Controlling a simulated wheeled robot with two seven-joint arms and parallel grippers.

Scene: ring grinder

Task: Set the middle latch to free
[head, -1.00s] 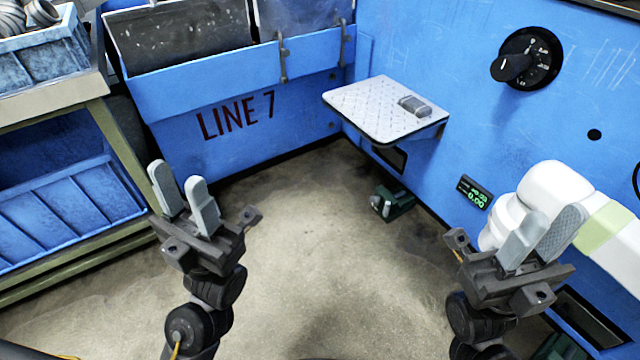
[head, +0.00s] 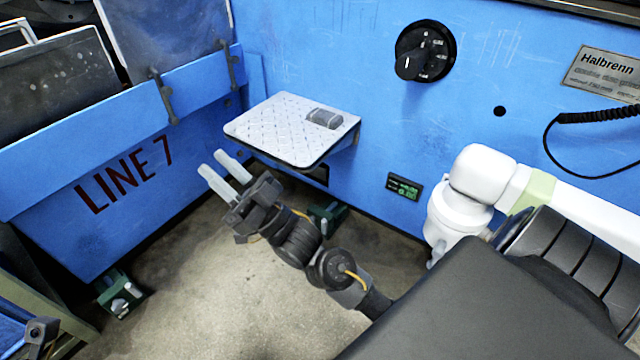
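Two dark latches clamp over the upper edge of the blue LINE 7 panel: one nearer latch (head: 164,95) and one farther latch (head: 228,64) by the corner. No third latch shows, so I cannot tell which is the middle one. Their exact settings are too small to read. My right gripper (head: 219,166) reaches in from the right, below and right of the latches, in front of the panel and apart from it. Its pale fingers are parted and empty. Only a dark piece of my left gripper (head: 40,332) shows at the lower left edge; its fingers are hidden.
A blue wall carries a black rotary knob (head: 425,50) and a small green display (head: 404,187). A metal shelf (head: 275,130) juts out just behind my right gripper. A green foot (head: 120,292) sits under the panel.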

